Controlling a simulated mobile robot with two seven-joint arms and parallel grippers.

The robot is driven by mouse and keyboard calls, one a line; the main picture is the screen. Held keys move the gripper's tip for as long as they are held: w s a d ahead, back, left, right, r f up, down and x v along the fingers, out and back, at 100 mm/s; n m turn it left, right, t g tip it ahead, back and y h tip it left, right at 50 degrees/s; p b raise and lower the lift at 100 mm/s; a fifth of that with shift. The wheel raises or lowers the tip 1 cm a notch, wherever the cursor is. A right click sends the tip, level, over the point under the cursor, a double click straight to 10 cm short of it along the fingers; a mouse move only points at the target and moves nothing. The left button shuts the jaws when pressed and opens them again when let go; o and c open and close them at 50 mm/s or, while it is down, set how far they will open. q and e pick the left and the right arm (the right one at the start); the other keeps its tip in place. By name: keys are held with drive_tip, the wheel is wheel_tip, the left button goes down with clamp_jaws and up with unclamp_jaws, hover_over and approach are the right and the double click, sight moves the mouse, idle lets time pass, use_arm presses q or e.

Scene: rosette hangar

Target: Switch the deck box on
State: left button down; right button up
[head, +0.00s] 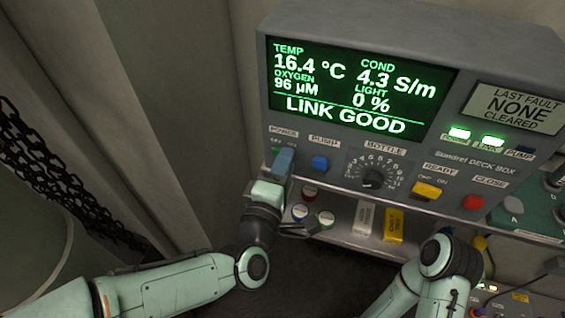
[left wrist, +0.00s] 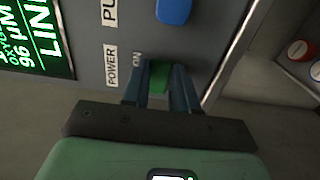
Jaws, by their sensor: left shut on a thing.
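The deck box (head: 410,150) is a grey panel with a lit green screen (head: 350,92) reading LINK GOOD. Its POWER and LINK lamps (head: 476,136) glow green and the PUMP lamp looks dark. The green power switch (left wrist: 158,77) stands between the blue fingers of my left gripper (left wrist: 160,90), beside the POWER and ON labels. In the head view my left gripper (head: 284,162) is at the panel's left end, shut on this switch and mostly covering it. My right arm shows at the lower right, but its gripper does not.
A blue pump switch (head: 320,163), bottle dial (head: 373,178), yellow ready switch (head: 427,190) and red close button (head: 473,202) line the panel. Round caps (head: 326,220) and yellow and white tags sit on the ledge below. A chain (head: 50,180) hangs at left.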

use_arm(q)
drive_tip(key=shift+d+n+y, duration=0.1)
drive_tip(key=shift+n+y, duration=0.2)
drive_tip(key=shift+y, duration=0.2)
use_arm(e)
drive_tip(key=shift+s, duration=0.1)
use_arm(q)
drive_tip(key=c, duration=0.9)
unclamp_jaws()
drive_tip(key=b+v, duration=0.4)
drive_tip(key=v, duration=0.9)
drive_tip(key=shift+s, duration=0.15)
use_arm(e)
drive_tip(key=w+d+f+t+h, duration=0.1)
drive_tip(key=w+d+f+t, duration=0.1)
drive_tip(key=w+f, duration=0.3)
drive_tip(key=shift+w+d, duration=0.7)
drive_tip(key=shift+w, duration=0.3)
